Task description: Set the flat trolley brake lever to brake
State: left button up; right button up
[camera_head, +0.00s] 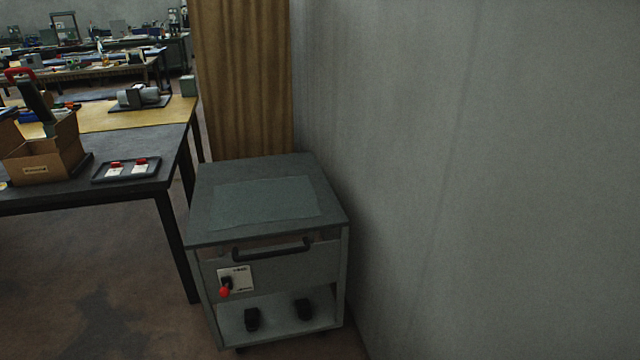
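A grey flat-topped trolley (212,218) stands by the wall, with a dark handle (271,250) across its front. Below the handle, at the left of the front panel, is a white label plate (240,272). The brake lever with a red knob (225,292) is on this plate and its knob points down and to the left. The plate's lettering is too small to read, so I cannot tell which setting the lever is at. Neither of my grippers shows in this view.
A dark table (95,192) is left of the trolley, with a cardboard box (40,160) and a small black tray (126,170) on it. A grey wall (480,170) is close on the right. A brown curtain (242,80) hangs behind. Floor (90,290) at the front left is clear.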

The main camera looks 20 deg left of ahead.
aim_at(225, 291)
jog(key=u, duration=1.2)
